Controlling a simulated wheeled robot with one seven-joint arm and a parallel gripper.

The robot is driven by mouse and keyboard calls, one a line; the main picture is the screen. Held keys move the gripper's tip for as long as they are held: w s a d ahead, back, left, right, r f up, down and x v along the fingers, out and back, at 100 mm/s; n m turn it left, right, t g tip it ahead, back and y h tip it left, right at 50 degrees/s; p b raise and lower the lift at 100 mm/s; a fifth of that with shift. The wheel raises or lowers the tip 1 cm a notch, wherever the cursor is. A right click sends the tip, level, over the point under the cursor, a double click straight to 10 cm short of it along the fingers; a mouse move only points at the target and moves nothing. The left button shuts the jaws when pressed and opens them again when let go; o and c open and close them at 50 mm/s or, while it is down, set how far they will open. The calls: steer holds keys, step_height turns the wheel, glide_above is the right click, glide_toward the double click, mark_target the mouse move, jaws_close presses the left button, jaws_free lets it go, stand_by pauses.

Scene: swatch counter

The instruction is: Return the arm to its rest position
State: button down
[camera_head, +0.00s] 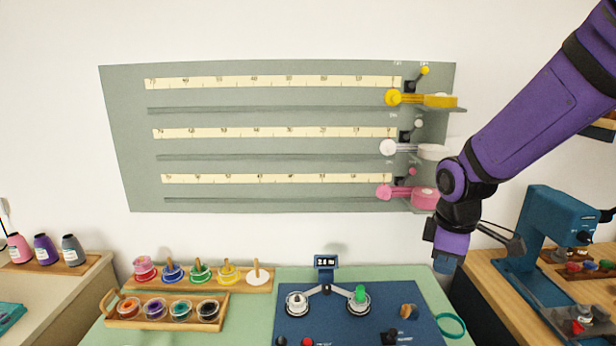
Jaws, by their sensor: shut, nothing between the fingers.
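My purple arm (545,115) reaches in from the upper right and bends at a dark wrist joint (455,190). My gripper (446,262) hangs from it, pointing down, to the right of the grey wall panel's lower corner and above the back right of the green counter. It is shut, and I see nothing held in it. The fingers are small and hard to make out.
The wall panel (125,130) has three scales with yellow, white and pink pieces at its right. A blue device (330,325), a ring (451,325) and wooden racks (115,312) of jars stand below. A blue press (560,215) stands close on the right.

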steer(key=s+d+r+m+t, duration=0.2)
steer(key=s+r+m, duration=0.4)
steer(key=s+r, duration=0.2)
steer(key=s+d+r+m+t, duration=0.2)
steer(key=s+r+m, duration=0.4)
steer(key=s+r, duration=0.2)
steer(key=shift+s, duration=1.15)
steer(key=shift+d, duration=0.1)
